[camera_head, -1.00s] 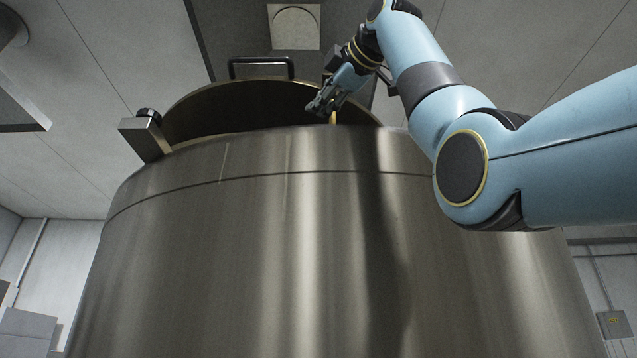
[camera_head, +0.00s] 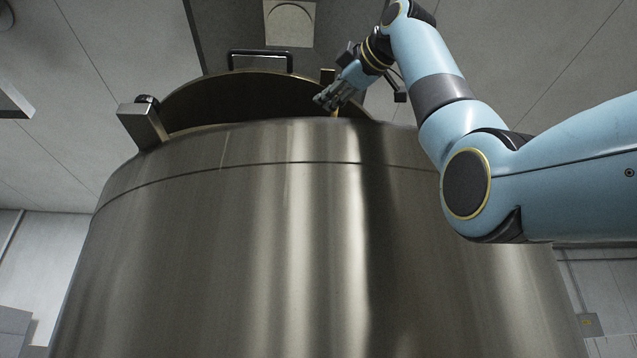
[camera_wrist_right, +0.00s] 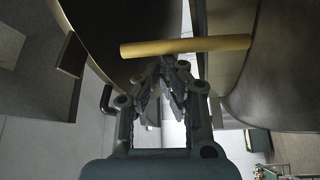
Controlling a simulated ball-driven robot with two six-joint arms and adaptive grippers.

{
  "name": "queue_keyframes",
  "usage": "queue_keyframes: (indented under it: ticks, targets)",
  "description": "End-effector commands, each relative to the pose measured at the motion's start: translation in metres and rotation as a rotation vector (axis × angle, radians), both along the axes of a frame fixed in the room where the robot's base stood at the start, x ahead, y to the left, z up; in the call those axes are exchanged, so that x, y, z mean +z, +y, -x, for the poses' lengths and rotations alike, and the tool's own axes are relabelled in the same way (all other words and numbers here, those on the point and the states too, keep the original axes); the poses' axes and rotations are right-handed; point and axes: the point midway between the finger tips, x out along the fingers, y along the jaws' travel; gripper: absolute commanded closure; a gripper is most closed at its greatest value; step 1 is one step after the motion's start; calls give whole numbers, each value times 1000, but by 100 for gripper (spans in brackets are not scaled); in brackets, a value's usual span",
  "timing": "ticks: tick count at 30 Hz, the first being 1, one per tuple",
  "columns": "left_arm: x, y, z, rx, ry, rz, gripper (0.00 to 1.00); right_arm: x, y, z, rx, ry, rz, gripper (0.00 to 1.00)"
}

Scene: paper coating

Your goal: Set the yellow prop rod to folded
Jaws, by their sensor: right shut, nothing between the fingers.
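The yellow prop rod (camera_wrist_right: 186,46) spans between the raised lid (camera_wrist_right: 122,22) and the vat (camera_wrist_right: 225,65) in the right wrist view. In the head view only a short piece of the rod (camera_head: 335,112) shows above the rim. My right gripper (camera_head: 321,101) is at the vat's opening, in front of the open lid (camera_head: 240,98). In the right wrist view its fingertips (camera_wrist_right: 170,60) are together, empty, right beside the rod; I cannot tell whether they touch it. My left gripper is not in view.
The large steel vat (camera_head: 235,245) fills the middle of the head view. A black handle (camera_head: 260,54) sits on the lid's top edge, and a metal bracket (camera_head: 143,124) stands at the rim's left. A grey wall box (camera_head: 589,325) is far right.

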Motion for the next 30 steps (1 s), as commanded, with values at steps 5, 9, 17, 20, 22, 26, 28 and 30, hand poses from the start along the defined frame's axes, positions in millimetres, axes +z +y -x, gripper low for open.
queue_keyframes:
  ticks: [5,9,17,20,22,26,28,30]
  targets:
    - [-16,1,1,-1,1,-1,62,-5,-21,-1,-2,0,-142,100]
    - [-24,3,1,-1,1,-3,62,-7,-32,-1,-2,0,-277,100]
    - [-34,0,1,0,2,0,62,-12,-46,-1,-3,2,-320,100]
    - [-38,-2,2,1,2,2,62,-16,-51,-1,-3,1,-319,100]
    - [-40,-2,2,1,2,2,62,-19,-55,-1,-3,1,-319,100]
    - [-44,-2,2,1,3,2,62,-25,-62,-1,-2,0,-318,100]
    - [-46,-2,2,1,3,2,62,-29,-65,-1,-2,0,-318,100]
    - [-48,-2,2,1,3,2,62,-32,-68,-1,-3,1,-318,100]
